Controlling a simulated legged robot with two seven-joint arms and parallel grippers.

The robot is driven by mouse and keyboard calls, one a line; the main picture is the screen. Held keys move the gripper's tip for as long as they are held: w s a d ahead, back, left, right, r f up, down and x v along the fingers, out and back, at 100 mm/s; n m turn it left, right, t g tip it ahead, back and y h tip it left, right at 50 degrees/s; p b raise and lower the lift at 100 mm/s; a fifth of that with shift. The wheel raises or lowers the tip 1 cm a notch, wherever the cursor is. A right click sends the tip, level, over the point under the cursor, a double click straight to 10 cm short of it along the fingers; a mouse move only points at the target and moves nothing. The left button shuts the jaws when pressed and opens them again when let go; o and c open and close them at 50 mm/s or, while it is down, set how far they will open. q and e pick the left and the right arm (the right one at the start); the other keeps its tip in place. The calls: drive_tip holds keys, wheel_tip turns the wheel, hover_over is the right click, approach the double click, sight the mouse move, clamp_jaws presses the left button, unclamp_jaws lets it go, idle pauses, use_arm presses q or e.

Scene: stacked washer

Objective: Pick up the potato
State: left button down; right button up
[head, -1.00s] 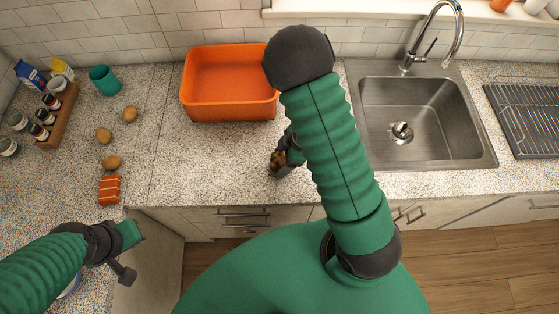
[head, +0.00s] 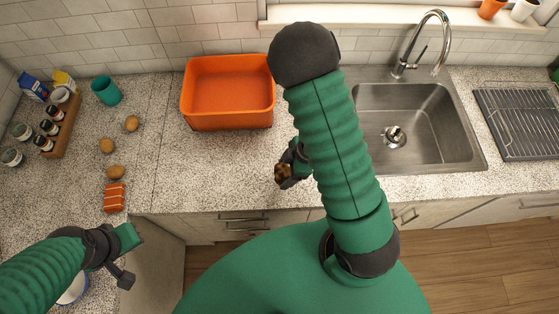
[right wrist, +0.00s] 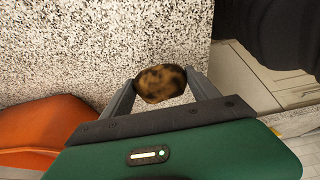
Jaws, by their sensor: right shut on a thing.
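A brown potato with dark blotches (head: 282,173) is between the fingers of my right gripper (head: 288,171), over the front part of the speckled counter. In the right wrist view the potato (right wrist: 161,84) sits between the two fingertips of my right gripper (right wrist: 160,86), which touch it on both sides. It appears held above the counter. My left gripper (head: 128,256) is at the lower left, near the counter's front edge, away from the potato. Whether its fingers are open cannot be told.
An orange tub (head: 228,118) stands on the counter; the sink (head: 440,150) is right of it. Several tan round items (head: 107,146), an orange striped block (head: 114,198), a teal cup (head: 106,91) and a spice rack (head: 60,130) are at left. A drying rack (head: 515,125) is far right.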

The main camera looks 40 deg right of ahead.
drive_tip(key=s, duration=0.4)
drive_tip(key=shift+s+a+r, duration=0.1)
drive_tip(key=shift+s+a, duration=0.05)
drive_tip(key=shift+s, duration=0.1)
drive_tip(key=s+p, duration=0.1)
drive_tip(key=p, duration=0.2)
drive_tip(key=s+r+p, duration=0.1)
drive_tip(key=p, duration=0.2)
drive_tip(key=shift+s+r+p, duration=0.3)
drive_tip(key=shift+s+p, duration=0.05)
drive_tip(key=s+p, duration=0.2)
drive_tip(key=s, duration=0.1)
drive_tip(key=s+p, duration=0.1)
drive_tip(key=p, duration=0.1)
drive_tip(key=shift+s+a+f, duration=0.25)
drive_tip(key=shift+s+f, duration=0.15)
drive_tip(key=shift+w, duration=0.1)
